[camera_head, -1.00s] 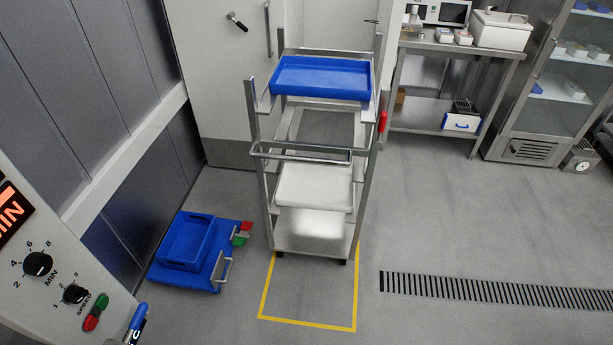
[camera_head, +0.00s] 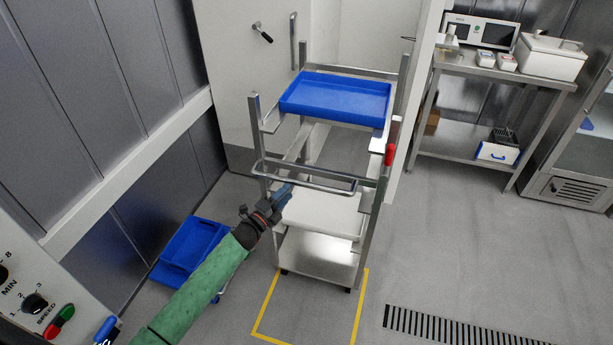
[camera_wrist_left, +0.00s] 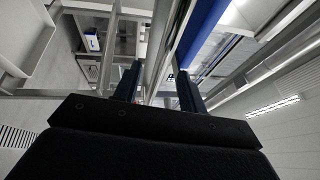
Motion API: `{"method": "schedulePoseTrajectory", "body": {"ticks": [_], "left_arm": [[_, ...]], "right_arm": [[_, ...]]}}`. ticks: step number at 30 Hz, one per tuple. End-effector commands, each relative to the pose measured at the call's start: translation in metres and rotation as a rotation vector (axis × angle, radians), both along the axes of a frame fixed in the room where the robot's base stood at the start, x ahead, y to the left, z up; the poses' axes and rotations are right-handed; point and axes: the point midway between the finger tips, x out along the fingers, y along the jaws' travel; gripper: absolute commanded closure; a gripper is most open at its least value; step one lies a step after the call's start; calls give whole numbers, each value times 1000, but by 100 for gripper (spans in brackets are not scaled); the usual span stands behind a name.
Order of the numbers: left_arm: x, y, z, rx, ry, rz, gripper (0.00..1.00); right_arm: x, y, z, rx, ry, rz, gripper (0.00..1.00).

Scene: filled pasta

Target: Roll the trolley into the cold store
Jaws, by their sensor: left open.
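The trolley (camera_head: 368,235) is a tall grey metal rack, standing upright at the far end of a yellow floor outline. It carries a blue tray (camera_head: 340,98) on top and white boards (camera_head: 330,212) lower down. Its push bar (camera_head: 310,183) crosses the near side. My left gripper (camera_head: 284,192) is open by the left part of this bar. In the left wrist view the fingers (camera_wrist_left: 160,88) are apart and a metal bar runs in line with the gap; I cannot tell if it lies between them. Behind the trolley is a white door (camera_head: 243,75) with a lever. My right gripper is not in view.
Blue crates (camera_head: 190,250) lie on the floor at left, partly behind my left arm. A control panel (camera_head: 35,290) is at lower left. A steel bench (camera_head: 470,68) and a glass cabinet (camera_head: 570,190) stand at right. The floor at right is clear, with a drain grate (camera_head: 450,328).

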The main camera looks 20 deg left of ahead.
Motion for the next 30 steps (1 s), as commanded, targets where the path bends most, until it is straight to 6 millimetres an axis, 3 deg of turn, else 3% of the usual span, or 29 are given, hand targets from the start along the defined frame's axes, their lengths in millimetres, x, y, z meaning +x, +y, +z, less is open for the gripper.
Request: {"method": "schedulePoseTrajectory", "body": {"ticks": [5,6,21,30], "left_arm": [[8,-4,8,8,-14,-6,59],[12,-6,9,8,-13,-5,59],[62,-29,18,6,-11,-5,59],[70,-32,17,6,-10,-5,59]], "right_arm": [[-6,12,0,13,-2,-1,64],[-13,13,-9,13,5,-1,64],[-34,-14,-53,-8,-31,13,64],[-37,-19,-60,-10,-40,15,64]]}}
